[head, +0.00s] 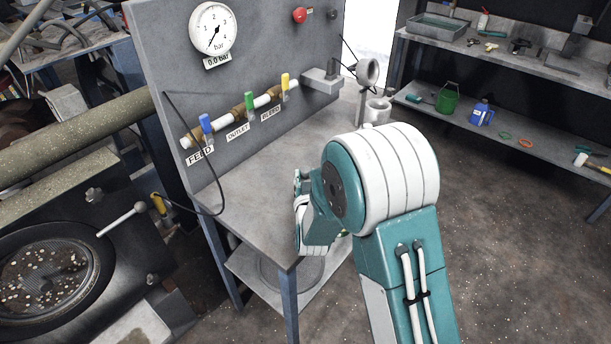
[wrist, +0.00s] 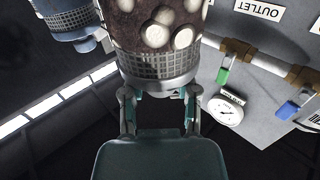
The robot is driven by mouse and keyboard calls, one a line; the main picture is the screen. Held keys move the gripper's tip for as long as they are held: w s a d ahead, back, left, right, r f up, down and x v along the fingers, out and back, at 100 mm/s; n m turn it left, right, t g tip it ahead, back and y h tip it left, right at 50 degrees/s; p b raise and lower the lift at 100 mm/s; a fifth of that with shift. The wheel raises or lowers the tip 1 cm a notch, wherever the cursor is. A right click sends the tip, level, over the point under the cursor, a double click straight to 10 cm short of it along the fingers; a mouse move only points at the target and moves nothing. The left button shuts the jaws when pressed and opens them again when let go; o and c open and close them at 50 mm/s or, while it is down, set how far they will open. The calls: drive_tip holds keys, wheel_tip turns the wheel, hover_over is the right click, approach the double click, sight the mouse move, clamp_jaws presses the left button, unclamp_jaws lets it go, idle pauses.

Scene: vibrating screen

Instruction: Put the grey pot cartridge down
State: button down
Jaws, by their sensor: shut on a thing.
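The grey pot cartridge (wrist: 158,64) fills the top middle of the wrist view. It has a grey mesh band and a metal rim, with a brown section holding pale round lumps beyond it. My gripper (wrist: 160,90) is shut on its near end, one finger at each side. In the head view my arm covers the gripper and the cartridge, so their height above the bench (head: 250,190) cannot be told.
An upright panel (head: 262,45) with a gauge (head: 212,29) and blue, green and yellow valves backs the bench. The near bench top is clear. A shelf (head: 500,120) stands at right.

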drive_tip(key=shift+a, duration=0.1)
drive_tip(key=shift+c, duration=1.8)
unclamp_jaws()
drive_tip(key=s+d, duration=0.1)
drive_tip(key=s, duration=1.1)
drive_tip(key=s+d+r+g, duration=0.3)
drive_tip(key=d+r+g, duration=0.35)
drive_tip(key=r, duration=0.25)
drive_tip(key=s+d+r+g, duration=0.1)
drive_tip(key=s+d+g, duration=0.1)
drive_tip(key=s, duration=0.4)
drive_tip(key=s+d+r+g+h, duration=0.1)
drive_tip(key=s+d+r+g, duration=0.1)
drive_tip(key=s+d, duration=0.2)
drive_tip(key=s+d+r+m+g, duration=0.1)
drive_tip(key=s+d+r+g, duration=0.1)
drive_tip(key=s, duration=0.6)
drive_tip(key=shift+s+d+r+h, duration=0.2)
drive_tip(key=shift+s+d+h, duration=0.2)
drive_tip(key=shift+d, duration=0.4)
